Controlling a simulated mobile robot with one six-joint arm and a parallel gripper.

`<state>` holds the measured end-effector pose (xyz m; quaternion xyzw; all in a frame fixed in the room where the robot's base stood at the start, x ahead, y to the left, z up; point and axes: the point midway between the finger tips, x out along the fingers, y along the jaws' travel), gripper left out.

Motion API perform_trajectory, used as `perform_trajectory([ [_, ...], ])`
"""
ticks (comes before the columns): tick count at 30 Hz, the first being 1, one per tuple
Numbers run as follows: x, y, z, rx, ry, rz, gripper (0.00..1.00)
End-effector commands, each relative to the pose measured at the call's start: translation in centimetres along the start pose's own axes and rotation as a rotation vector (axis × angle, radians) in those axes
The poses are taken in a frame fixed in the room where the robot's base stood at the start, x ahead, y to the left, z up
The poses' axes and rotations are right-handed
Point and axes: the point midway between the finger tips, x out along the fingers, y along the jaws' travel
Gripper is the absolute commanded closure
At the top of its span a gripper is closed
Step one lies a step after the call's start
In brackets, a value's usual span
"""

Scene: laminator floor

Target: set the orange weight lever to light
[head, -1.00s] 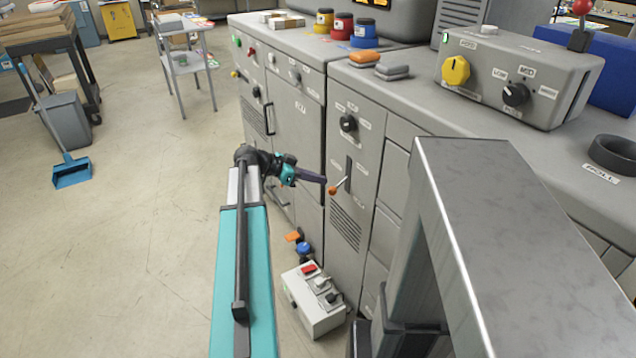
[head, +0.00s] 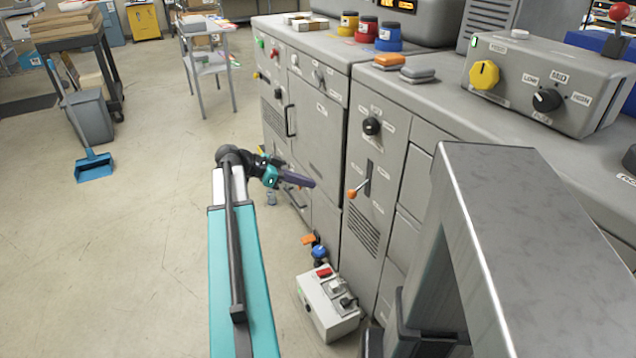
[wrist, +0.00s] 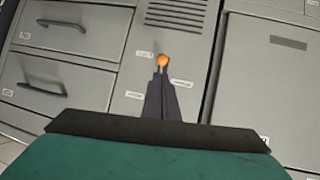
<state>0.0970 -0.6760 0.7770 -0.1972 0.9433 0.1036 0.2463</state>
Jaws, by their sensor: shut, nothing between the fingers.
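The orange-tipped weight lever (head: 352,193) sticks out from a slot in the grey cabinet front in the head view. Its stem meets the slot near the slot's lower end. The small labels beside the slot are too small to read. My gripper (head: 312,183) is shut and empty, to the left of the lever knob with a visible gap. In the wrist view the orange knob (wrist: 162,60) shows just beyond the tips of my closed fingers (wrist: 162,75). The fingers hide part of the panel, and the slot is not clear there.
A black rotary knob (head: 371,126) sits above the lever on the same panel. A grey control box (head: 328,305) stands on the floor below. Open floor lies left of my arm.

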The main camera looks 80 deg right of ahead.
Motion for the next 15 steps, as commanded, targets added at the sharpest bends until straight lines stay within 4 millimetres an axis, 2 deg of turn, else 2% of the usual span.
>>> perform_trajectory([
  [6,-2.3,-0.1,0.8,-0.001,0.000,-0.002,1.00],
  [15,-3.0,0.0,1.0,-0.001,0.000,-0.001,1.00],
])
